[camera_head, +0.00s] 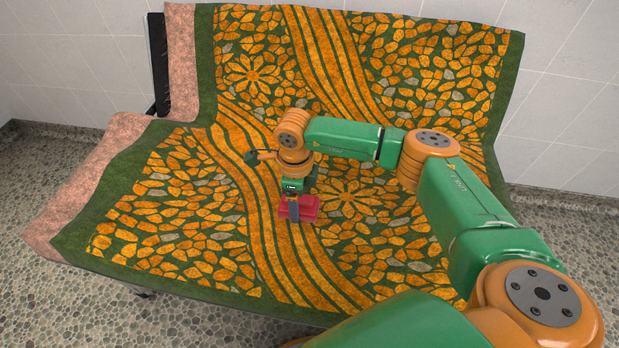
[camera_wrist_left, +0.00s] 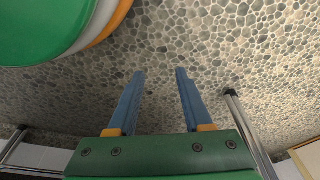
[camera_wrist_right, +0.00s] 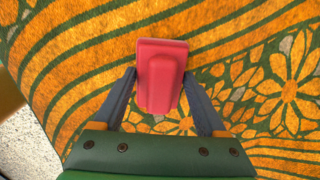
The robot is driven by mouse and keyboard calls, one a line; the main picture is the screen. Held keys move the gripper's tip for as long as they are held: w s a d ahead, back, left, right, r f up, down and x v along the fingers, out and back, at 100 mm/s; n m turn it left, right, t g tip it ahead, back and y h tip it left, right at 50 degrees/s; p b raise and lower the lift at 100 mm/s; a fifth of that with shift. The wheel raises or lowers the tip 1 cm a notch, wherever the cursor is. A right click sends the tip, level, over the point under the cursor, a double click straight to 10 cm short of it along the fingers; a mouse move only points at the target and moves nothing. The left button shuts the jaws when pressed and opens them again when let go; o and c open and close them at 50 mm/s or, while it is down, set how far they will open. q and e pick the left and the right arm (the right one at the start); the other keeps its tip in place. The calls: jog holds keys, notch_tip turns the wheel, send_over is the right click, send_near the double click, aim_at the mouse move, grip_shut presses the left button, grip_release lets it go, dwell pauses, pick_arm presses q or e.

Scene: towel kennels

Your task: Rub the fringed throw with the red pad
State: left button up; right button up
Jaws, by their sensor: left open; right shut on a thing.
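The throw (camera_head: 190,215) is orange and green, with stripes, stone shapes and flowers. It is draped over the back and seat of a bench, and I cannot make out a fringe. The red pad (camera_head: 309,208) is at the middle of the seat, on or just above the throw; contact is hard to tell. My right gripper (camera_head: 293,207) is shut on the pad. In the right wrist view the pad (camera_wrist_right: 160,80) sits between the blue fingers, over the stripes beside a flower. My left gripper (camera_wrist_left: 159,72) is open and empty above the pebble floor; the head view does not show it.
Pink bench upholstery (camera_head: 95,170) shows along the left, beyond the throw's green border. A tiled wall (camera_head: 570,110) stands behind. The pebbled floor (camera_head: 60,310) is clear at the front left. Metal legs (camera_wrist_left: 250,135) show near my left gripper. My right arm covers the throw's right part.

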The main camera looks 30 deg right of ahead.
jog(key=shift+s+d+r, duration=0.15)
jog(key=shift+d, duration=0.1)
notch_tip(320, 180, up, 2)
jog(key=shift+a+r+p, duration=0.1)
jog(key=shift+p, duration=0.5)
jog(key=shift+r+p, duration=0.45)
jog(key=shift+r, duration=0.1)
notch_tip(320, 180, up, 2)
jog(key=shift+r+p, duration=0.25)
jog(key=shift+p, duration=0.75)
notch_tip(320, 180, up, 2)
jog(key=shift+p, duration=0.8)
pick_arm(q)
jog(key=s+a+f, duration=0.3)
jog(key=s, duration=0.4)
jog(key=shift+a+f+y, duration=0.25)
jog(key=shift+y, duration=0.05)
pick_arm(e)
jog(key=shift+r, duration=0.15)
pick_arm(q)
jog(key=shift+g, duration=0.3)
